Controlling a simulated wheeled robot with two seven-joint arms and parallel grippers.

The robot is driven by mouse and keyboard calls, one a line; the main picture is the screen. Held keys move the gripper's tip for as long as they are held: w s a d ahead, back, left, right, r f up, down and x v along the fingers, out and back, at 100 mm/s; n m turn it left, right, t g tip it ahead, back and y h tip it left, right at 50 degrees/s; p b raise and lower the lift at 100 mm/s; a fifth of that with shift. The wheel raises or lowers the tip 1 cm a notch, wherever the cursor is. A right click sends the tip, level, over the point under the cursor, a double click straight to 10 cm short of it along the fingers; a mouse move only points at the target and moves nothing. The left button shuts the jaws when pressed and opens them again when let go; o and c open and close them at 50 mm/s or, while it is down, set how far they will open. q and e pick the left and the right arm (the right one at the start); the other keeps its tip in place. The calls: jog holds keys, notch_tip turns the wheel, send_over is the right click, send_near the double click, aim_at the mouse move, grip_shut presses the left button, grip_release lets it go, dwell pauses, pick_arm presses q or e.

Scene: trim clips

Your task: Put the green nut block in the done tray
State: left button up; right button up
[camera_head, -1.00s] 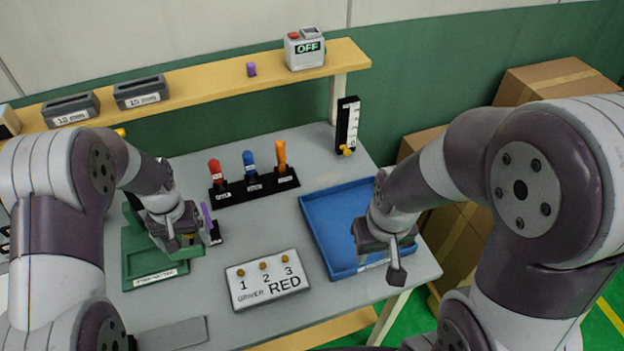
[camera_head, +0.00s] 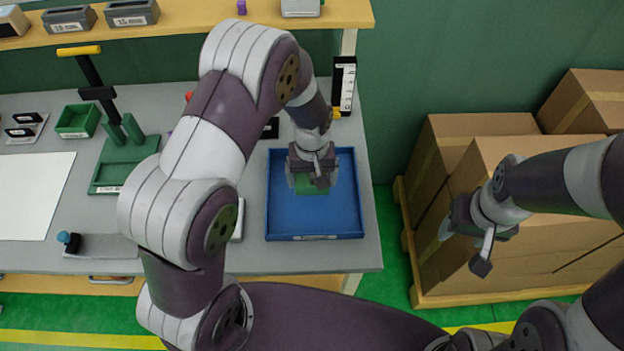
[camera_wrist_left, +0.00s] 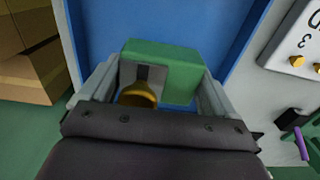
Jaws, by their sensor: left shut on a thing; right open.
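The blue tray (camera_head: 341,218), taken as the done tray, lies at the right end of the grey table; its front label is too small to read. My left gripper (camera_head: 312,186) is over the tray, shut on the green nut block (camera_head: 308,187). In the left wrist view the green nut block (camera_wrist_left: 180,70) sits between the two fingers, with a brass-coloured nut (camera_wrist_left: 138,95) on its near side and blue tray behind. I cannot tell whether the block touches the tray floor. My right gripper (camera_head: 482,252) is open and empty, off the table's right side.
Cardboard boxes (camera_head: 540,170) on a pallet stand right of the table, behind my right gripper. A green fixture (camera_head: 122,165), a small green bin (camera_head: 77,121) and a white sheet (camera_head: 32,195) are on the left. A shelf (camera_head: 190,17) runs along the back. My left arm hides the table's middle.

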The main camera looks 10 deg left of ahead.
aim_at(313, 183)
pick_arm(q)
jog(key=f, duration=0.1)
jog(key=f+p, duration=0.1)
jog(key=f, duration=0.2)
jog(key=shift+w+d, duration=0.1)
jog(key=shift+w, duration=0.25)
jog(key=shift+w+f, duration=0.15)
jog(key=shift+f, duration=0.25)
jog(key=o, duration=1)
jog(key=shift+r, duration=0.25)
jog(key=r, duration=0.4)
jog(key=r+b, duration=0.1)
jog(key=r, duration=0.3)
jog(key=s+r+b, duration=0.1)
jog(key=r, duration=0.3)
jog(key=shift+a+r, duration=0.15)
jog(key=shift+a, duration=0.15)
jog(key=s+a+r+m, duration=0.1)
jog(key=s, duration=0.3)
jog(key=s+a+r+m+t, duration=0.1)
jog(key=s+a, duration=0.1)
jog(key=s, duration=0.2)
jog(key=s+a+r+m, duration=0.1)
jog(key=s+a, duration=0.1)
jog(key=s, duration=0.3)
jog(key=shift+a+r, duration=0.15)
jog(key=shift+r, duration=0.25)
